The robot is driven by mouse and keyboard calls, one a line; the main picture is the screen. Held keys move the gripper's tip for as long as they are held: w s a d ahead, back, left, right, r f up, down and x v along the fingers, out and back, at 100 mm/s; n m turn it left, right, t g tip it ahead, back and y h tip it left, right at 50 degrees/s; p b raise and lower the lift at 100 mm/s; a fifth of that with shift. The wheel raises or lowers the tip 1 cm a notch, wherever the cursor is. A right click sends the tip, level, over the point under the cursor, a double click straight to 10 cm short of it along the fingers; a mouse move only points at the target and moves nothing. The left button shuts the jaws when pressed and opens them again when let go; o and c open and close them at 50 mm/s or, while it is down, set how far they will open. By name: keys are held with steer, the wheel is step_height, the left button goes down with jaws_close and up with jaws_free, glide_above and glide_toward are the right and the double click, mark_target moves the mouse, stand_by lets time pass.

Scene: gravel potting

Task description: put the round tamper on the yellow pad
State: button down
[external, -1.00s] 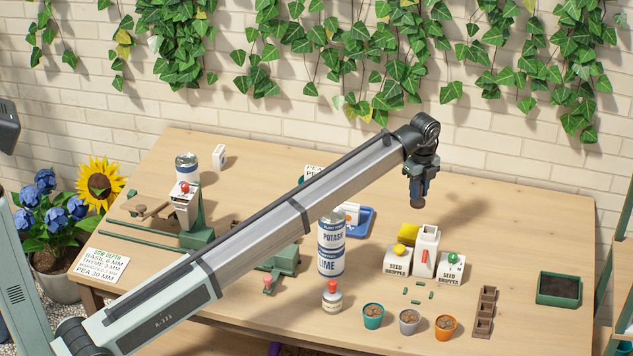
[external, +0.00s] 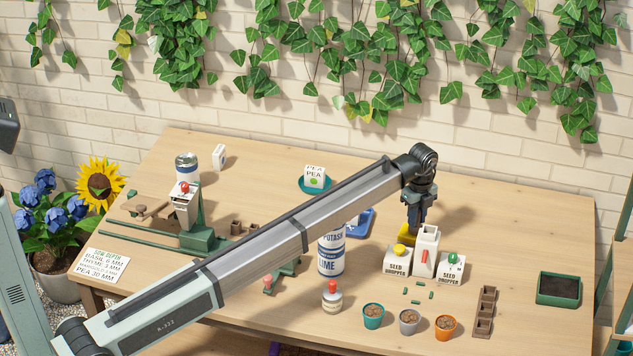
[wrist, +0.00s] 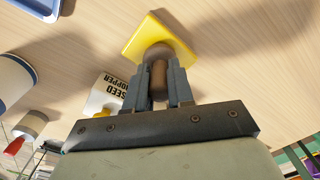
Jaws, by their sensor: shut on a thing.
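My gripper (external: 413,228) reaches down at the yellow pad (external: 404,239), behind the white seed droppers. In the wrist view my gripper (wrist: 158,75) is shut on the brown handle of the round tamper (wrist: 158,80). The tamper's rounded end is over the yellow pad (wrist: 137,40), within its edges. I cannot tell whether that end touches the pad or hangs just above it.
Seed droppers (external: 397,262) stand close in front of the pad. A tall lime can (external: 331,255) and a blue tray (external: 366,222) are to the left. Small pots (external: 409,320) stand at the front. The table behind and right of the pad is clear.

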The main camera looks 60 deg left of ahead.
steer(key=shift+f, duration=0.3)
steer(key=c, duration=1)
jaws_free()
step_height(320, 180, up, 12)
steer(key=shift+r, duration=0.2)
